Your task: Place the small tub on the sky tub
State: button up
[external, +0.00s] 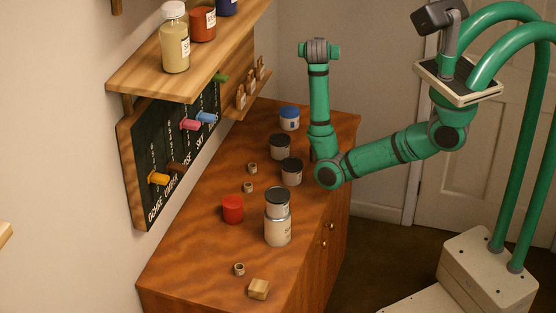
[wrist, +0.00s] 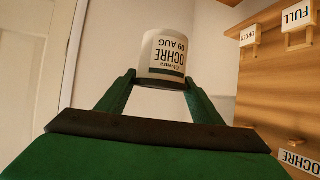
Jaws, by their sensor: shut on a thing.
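In the wrist view, my gripper (wrist: 160,84) is shut on a small pale tub (wrist: 163,52) with a dark edge and a label reading OCHRE, 09 AUG. The label appears upside down in that picture. In the external view, my arm stands raised over the table's far right; its fingers and the held tub cannot be made out there. A blue-topped tub (external: 289,118) stands at the back of the table, perhaps the sky tub, but its label is unreadable. Two black-topped tubs (external: 280,147) (external: 291,172) stand in front of it. Nothing visible rests on the blue-topped tub.
On the wooden table (external: 190,262) are a red tub (external: 232,209), a black-topped tub (external: 278,203) stacked on a pale jar (external: 278,232), several small rings and a wooden block (external: 259,289). A shelf (external: 180,77) with jars and a pegged board (external: 145,140) line the left wall.

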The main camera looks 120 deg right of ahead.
notch_tip(320, 180, down, 11)
send_over(290, 110)
jog(key=shift+w+a+f, duration=0.1)
jog(key=shift+w+f, duration=0.05)
jog(key=shift+f, duration=6.35)
jog(key=shift+f, duration=0.15)
jog(key=o, duration=1.2)
